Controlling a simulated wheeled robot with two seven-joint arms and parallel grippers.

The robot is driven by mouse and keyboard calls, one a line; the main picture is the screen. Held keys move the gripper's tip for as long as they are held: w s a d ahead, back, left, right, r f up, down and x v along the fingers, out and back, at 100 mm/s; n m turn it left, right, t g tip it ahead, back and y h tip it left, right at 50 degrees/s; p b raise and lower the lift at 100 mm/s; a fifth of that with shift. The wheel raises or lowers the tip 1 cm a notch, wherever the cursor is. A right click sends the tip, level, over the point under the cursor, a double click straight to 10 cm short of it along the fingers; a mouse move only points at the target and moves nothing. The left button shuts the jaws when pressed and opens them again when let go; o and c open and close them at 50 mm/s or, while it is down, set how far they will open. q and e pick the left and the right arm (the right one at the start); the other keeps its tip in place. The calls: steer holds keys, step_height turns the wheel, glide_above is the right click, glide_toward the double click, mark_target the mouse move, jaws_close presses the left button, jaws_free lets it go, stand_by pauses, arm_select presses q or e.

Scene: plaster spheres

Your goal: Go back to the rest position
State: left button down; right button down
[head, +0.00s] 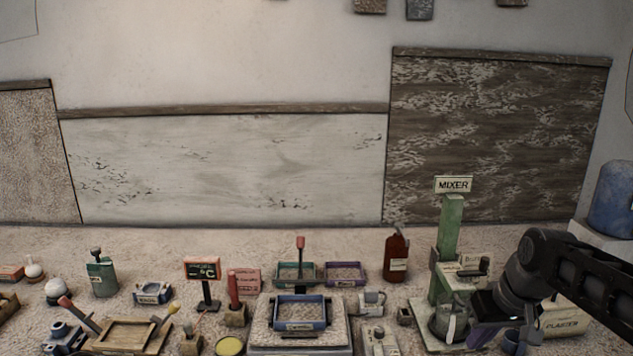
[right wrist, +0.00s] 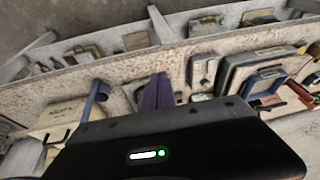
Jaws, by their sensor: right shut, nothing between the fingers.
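My right gripper (head: 478,337) comes in from the right in the head view, low beside the green mixer. Its dark body partly covers the mixer's base area. In the right wrist view its black body fills the bottom, and the narrow purple fingers (right wrist: 157,95) are together with nothing between them. My left gripper is not in view.
The green mixer stand (head: 449,235) with its sign stands close to the left of my right gripper. A brown bottle (head: 396,260), a blue tray (head: 300,325) on a scale-like block and several small tools crowd the bench. A blue container (head: 612,200) stands far right.

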steer(key=s+a+f+g+y, duration=0.1)
steer(key=a+f, duration=0.4)
steer(key=f, duration=0.4)
steer(key=s+a+f, duration=0.1)
steer(key=a+f, duration=0.4)
steer(key=f, duration=0.4)
steer(key=s+a+f+g+y, duration=0.1)
steer(key=a+f, duration=0.4)
steer(key=f, duration=0.4)
steer(key=s+a+f, duration=0.3)
steer(key=s+f, duration=0.2)
steer(key=s, duration=0.2)
steer(key=s+a+f+m, duration=0.1)
steer(key=s+a+f, duration=0.2)
steer(key=s+f, duration=0.2)
steer(key=s+a+f+m+g+y, duration=0.1)
steer(key=s+a+f, duration=0.3)
steer(key=s, duration=0.5)
steer(key=shift+f, duration=0.6)
steer(key=c, duration=2.1)
jaws_free()
